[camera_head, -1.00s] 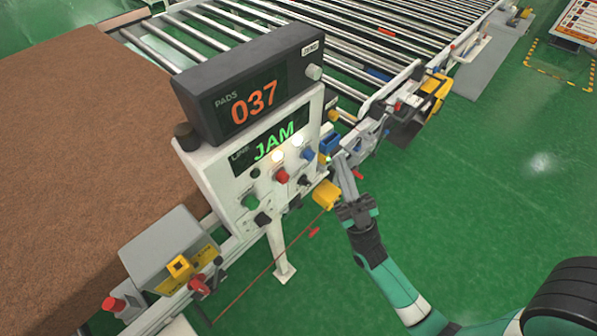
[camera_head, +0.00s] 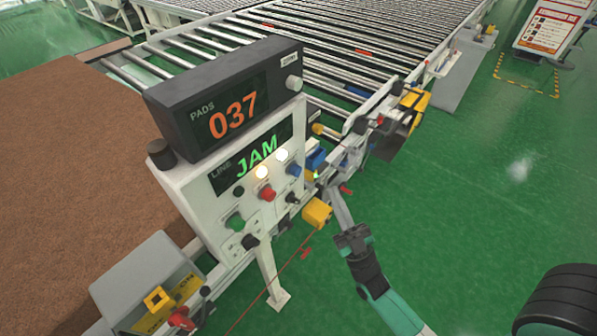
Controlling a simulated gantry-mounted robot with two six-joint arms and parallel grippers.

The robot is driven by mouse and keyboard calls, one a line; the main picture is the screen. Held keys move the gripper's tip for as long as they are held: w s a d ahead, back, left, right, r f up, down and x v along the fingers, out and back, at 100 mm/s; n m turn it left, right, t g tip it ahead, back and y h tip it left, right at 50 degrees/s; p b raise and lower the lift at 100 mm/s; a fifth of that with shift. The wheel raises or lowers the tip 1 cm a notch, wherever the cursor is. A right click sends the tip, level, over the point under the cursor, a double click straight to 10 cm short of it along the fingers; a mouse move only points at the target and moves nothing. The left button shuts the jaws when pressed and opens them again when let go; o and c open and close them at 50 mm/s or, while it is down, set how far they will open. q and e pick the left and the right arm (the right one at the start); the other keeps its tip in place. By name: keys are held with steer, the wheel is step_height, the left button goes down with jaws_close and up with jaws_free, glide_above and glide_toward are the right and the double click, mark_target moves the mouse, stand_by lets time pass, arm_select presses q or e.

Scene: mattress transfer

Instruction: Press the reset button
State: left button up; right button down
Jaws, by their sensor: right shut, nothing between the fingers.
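A white control panel (camera_head: 196,199) stands left of centre, with a dark counter box (camera_head: 166,114) on top reading PADS 037. The panel's screen (camera_head: 262,146) reads LINE JAM in green. Below it are a green button (camera_head: 236,223), a red button (camera_head: 267,193), a blue button (camera_head: 293,170) and black knobs; two white lamps (camera_head: 262,172) are lit. I cannot read which button is the reset. My right gripper (camera_head: 334,190) is shut and empty, just right of the panel's lower right side; its tips are partly hard to make out. My left gripper is out of view.
A brown mattress pad (camera_head: 70,170) lies left of the panel. A roller conveyor (camera_head: 330,40) runs behind it. A yellow box (camera_head: 317,213) hangs below the panel near my right gripper. A grey box with a yellow switch (camera_head: 157,299) is at lower left.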

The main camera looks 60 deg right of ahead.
mark_target(300, 170)
steer(key=w+d+b, duration=0.1)
steer(key=w, duration=0.5)
steer(key=shift+w+b, duration=0.15)
steer(key=shift+b, duration=0.15)
steer(key=shift+d, duration=0.1)
stand_by(1.6)
steer(key=shift+w+d, duration=0.1)
steer(key=shift+w, duration=0.3)
steer(key=shift+w+d+b, duration=0.2)
steer(key=shift+w+b, duration=0.45)
steer(key=shift+w, duration=0.2)
stand_by(0.8)
steer(key=shift+s+a+p, duration=0.15)
steer(key=shift+s+p, duration=0.05)
steer(key=shift+s, duration=0.45)
steer(key=shift+s+a+p, duration=0.15)
steer(key=shift+s, duration=0.45)
steer(key=shift+s, duration=0.1)
